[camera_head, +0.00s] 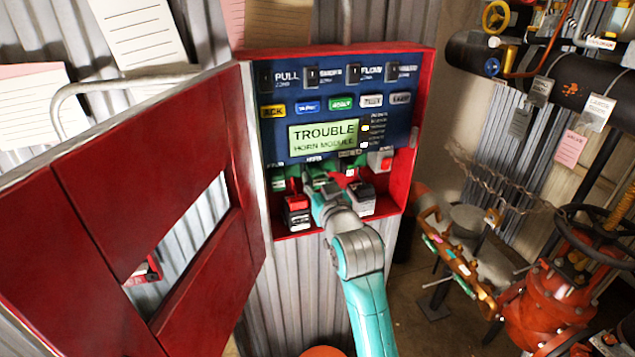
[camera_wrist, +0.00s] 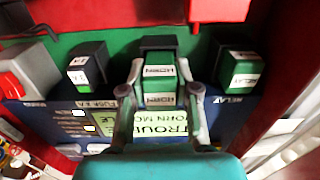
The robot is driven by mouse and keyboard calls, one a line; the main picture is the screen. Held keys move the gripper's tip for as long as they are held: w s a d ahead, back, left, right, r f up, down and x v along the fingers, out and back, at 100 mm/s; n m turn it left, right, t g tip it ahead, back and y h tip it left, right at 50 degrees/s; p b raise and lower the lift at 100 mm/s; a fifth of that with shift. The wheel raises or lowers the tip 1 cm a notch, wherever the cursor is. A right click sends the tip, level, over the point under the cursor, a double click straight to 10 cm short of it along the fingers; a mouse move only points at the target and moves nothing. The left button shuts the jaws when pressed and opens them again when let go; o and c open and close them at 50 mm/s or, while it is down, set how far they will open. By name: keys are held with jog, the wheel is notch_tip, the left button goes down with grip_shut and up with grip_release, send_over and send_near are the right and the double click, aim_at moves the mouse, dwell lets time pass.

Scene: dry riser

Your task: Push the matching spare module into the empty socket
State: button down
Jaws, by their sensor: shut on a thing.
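The open red panel (camera_head: 395,226) has a lit display (camera_head: 323,135) reading "TROUBLE HORN MODULE". A green-edged socket row lies below the display. My gripper (camera_head: 318,182) reaches into this row. In the wrist view my gripper (camera_wrist: 160,92) is shut on a dark green module (camera_wrist: 158,70) with a white "HORN" label, one finger on each side. The module is at the middle socket position, in line with the panel's "HORN" label. Its back end and the socket are hidden, so I cannot tell how deep it sits.
A fuse module (camera_wrist: 88,68) and a relay module (camera_wrist: 240,70) sit either side. Spare modules, one red-topped (camera_head: 297,211) and one grey-topped (camera_head: 362,198), stand on the lower shelf. The red door (camera_head: 140,180) hangs open at left. Valves and pipes (camera_head: 560,300) fill the right.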

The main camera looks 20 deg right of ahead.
jog(key=shift+w, duration=0.45)
jog(key=c, duration=0.8)
grip_release()
jog(key=shift+o, duration=0.2)
jog(key=s, duration=1.2)
